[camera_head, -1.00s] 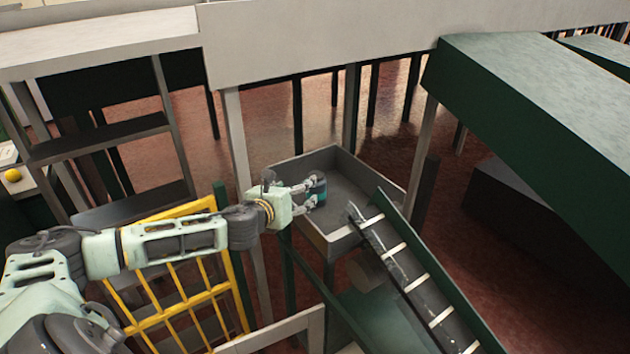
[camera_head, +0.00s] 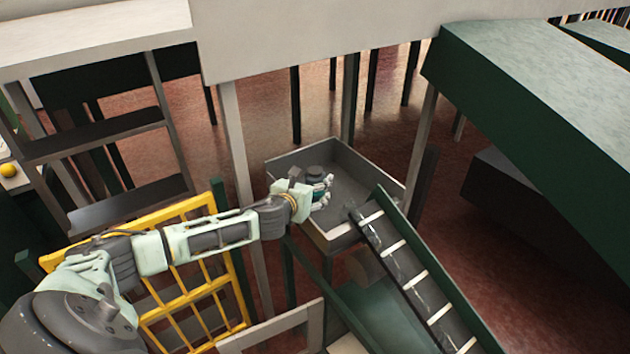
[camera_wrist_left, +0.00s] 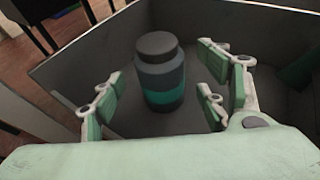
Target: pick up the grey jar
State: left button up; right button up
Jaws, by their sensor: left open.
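The grey jar (camera_wrist_left: 160,72) has a dark lid and a teal band. It stands upright in the grey tray (camera_wrist_left: 270,20) in the left wrist view. In the head view the jar (camera_head: 316,171) shows only in part, behind my left gripper (camera_head: 322,192). In the left wrist view my left gripper (camera_wrist_left: 160,104) is open, with its fingers on either side of the jar and gaps visible at both sides. The tray also shows in the head view (camera_head: 375,168). My right gripper is not in view.
A conveyor ramp (camera_head: 415,275) with white slats leads up to the tray's front right side. A yellow lattice frame (camera_head: 180,302) stands below my left arm. A large green slanted panel (camera_head: 530,100) is at the right. Shelves (camera_head: 100,135) stand at the left.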

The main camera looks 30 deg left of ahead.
pick_arm(q)
jog(key=shift+x, duration=0.8)
jog(key=c, duration=1.4)
